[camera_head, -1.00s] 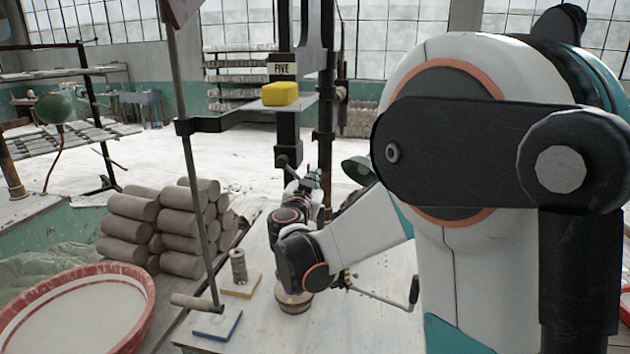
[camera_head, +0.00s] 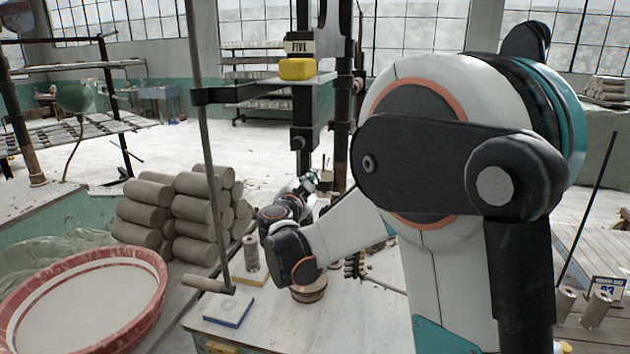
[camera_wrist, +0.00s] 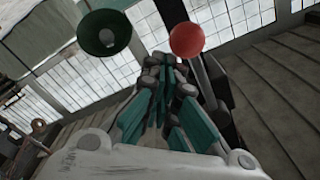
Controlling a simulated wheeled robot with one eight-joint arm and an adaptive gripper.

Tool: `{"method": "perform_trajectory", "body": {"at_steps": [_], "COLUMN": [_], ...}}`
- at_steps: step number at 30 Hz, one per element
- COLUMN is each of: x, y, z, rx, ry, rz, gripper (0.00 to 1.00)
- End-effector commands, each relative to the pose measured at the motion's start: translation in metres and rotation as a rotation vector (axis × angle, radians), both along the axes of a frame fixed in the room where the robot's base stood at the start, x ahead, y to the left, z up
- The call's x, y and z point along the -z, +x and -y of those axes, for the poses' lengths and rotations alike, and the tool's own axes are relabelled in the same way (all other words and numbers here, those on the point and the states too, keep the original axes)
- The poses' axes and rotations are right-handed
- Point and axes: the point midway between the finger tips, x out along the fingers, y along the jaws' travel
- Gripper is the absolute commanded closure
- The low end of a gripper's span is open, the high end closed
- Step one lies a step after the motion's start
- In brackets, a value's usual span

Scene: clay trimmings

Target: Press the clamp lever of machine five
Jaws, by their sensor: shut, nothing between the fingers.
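Machine five's dark upright frame bears a FIVE sign (camera_head: 299,45) above a yellow block (camera_head: 297,69) on a shelf. My gripper (camera_head: 312,180) is small and partly hidden beside the dark column in the head view. In the wrist view, my gripper (camera_wrist: 165,62) has its teal fingers shut and empty. The knob cannot be made out in the head view.
Stacked clay cylinders (camera_head: 180,210) and a red-rimmed basin (camera_head: 85,300) lie left. A green lamp shade (camera_wrist: 104,33) shows near the fingers.

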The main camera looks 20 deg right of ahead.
Motion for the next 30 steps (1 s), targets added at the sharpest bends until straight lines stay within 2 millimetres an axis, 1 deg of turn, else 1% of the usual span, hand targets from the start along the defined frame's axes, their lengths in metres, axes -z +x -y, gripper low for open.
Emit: {"method": "perform_trajectory", "body": {"at_steps": [7,23,26,30], "x": [0.002,0.002,-0.001,-0.011], "y": [0.003,0.004,0.004,0.002], "z": [-0.004,-0.005,-0.003,0.005], "rx": [-0.001,-0.003,-0.002,0.000], "ry": [-0.001,0.000,0.001,0.000], "rz": [-0.001,0.000,-0.001,0.000], "gripper": [1.00,1.00,1.00,1.00]}}
